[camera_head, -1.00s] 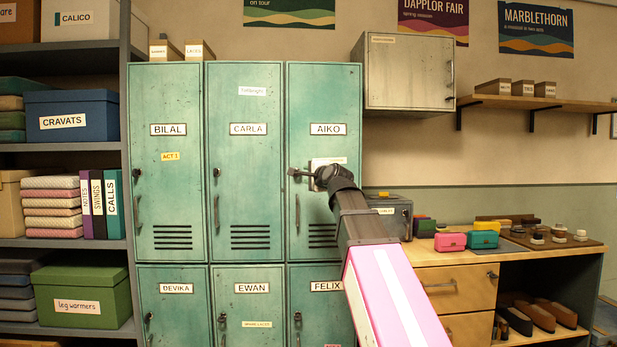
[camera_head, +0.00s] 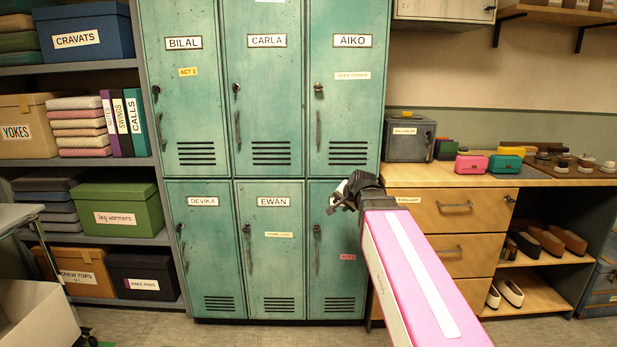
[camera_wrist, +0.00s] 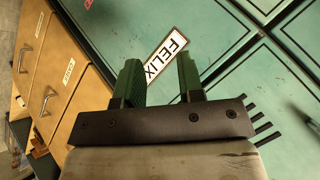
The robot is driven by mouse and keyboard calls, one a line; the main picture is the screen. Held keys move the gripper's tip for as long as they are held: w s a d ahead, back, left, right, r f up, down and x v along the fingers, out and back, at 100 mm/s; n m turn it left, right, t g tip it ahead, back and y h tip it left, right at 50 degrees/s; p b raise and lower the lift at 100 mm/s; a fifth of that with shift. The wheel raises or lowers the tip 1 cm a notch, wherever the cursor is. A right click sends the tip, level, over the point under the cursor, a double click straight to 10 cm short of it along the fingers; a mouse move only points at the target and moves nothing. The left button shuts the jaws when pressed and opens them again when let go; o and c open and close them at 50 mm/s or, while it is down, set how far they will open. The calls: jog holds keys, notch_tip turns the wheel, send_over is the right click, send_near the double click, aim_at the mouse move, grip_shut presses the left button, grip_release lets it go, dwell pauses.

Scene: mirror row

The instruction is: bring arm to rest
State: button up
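My gripper (camera_head: 343,196) is in front of the lower right green locker, whose name plate my arm partly hides in the head view. In the wrist view the two fingers (camera_wrist: 157,82) stand apart with nothing between them. The FELIX name plate (camera_wrist: 166,58) shows beyond the fingertips on the green locker door. My pink and white arm link (camera_head: 420,275) reaches up from the bottom right of the head view. I cannot tell the exact gap between gripper and door.
A wooden drawer unit (camera_head: 432,219) stands close to the right of the gripper. Green lockers (camera_head: 270,100) fill the middle. Shelves with boxes (camera_head: 127,215) stand at the left, and a pale open box (camera_head: 38,318) is at lower left. Floor shows in front of the lockers.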

jog(key=s+d+f+n+g+h, duration=0.1)
jog(key=s+d+f+n+g, duration=0.2)
jog(key=s+f, duration=0.6)
jog(key=s+d+f+n+g+h, duration=0.2)
jog(key=s+f, duration=0.8)
jog(key=f, duration=0.9)
jog(key=d+n+g, duration=0.1)
jog(key=d+g, duration=0.1)
jog(key=g, duration=0.1)
jog(key=shift+s, duration=0.25)
jog(key=shift+o, duration=0.3)
jog(key=shift+w+r, duration=0.1)
jog(key=shift+r, duration=0.05)
